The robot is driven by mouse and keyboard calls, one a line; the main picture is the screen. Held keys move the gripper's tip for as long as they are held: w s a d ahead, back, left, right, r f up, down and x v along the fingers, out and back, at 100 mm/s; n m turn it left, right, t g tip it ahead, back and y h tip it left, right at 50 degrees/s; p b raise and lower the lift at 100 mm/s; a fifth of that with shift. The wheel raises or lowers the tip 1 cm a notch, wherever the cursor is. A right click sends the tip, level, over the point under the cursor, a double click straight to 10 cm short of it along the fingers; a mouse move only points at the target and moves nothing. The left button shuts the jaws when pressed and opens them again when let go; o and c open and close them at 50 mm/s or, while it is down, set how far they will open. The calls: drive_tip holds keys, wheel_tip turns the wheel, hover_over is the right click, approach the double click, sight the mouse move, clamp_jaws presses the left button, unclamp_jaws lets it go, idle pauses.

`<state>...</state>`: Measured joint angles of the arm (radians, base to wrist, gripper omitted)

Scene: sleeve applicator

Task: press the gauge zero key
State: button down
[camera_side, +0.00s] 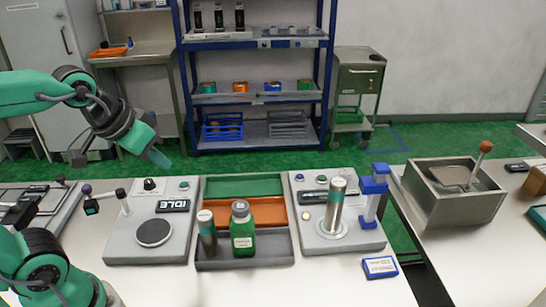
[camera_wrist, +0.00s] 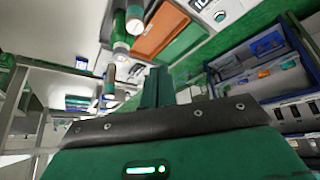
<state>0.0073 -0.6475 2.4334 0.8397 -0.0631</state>
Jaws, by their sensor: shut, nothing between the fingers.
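My gripper (camera_side: 160,160) is at the upper left in the side view, raised above the back of the left grey station and apart from everything. Its green fingers (camera_wrist: 158,88) show together and empty in the wrist view. The right grey station (camera_side: 350,243) has a small dark display (camera_side: 314,197), a blue post (camera_side: 371,200) and a metal cylinder (camera_side: 337,205) on a round plate. The labels are too small to tell which is the gauge zero key.
The left station (camera_side: 120,245) has an IDLE display (camera_side: 173,206), a black disc (camera_side: 154,232) and a knob. A blue-white box (camera_side: 380,267) lies at front right. The front table is clear.

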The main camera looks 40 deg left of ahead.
drive_tip(key=w+r+n, duration=0.1)
drive_tip(key=w+n, duration=0.1)
drive_tip(key=w, duration=0.8)
drive_tip(key=n+t, duration=0.3)
drive_tip(key=n, duration=0.3)
hover_over(300, 176)
wheel_tip(300, 176, down, 12)
drive_tip(key=shift+s+f+h, duration=0.2)
drive_tip(key=shift+s+h, duration=0.2)
drive_tip(key=shift+s, duration=0.05)
drive_tip(key=shift+a+f, duration=0.1)
drive_tip(key=shift+f, duration=4.3)
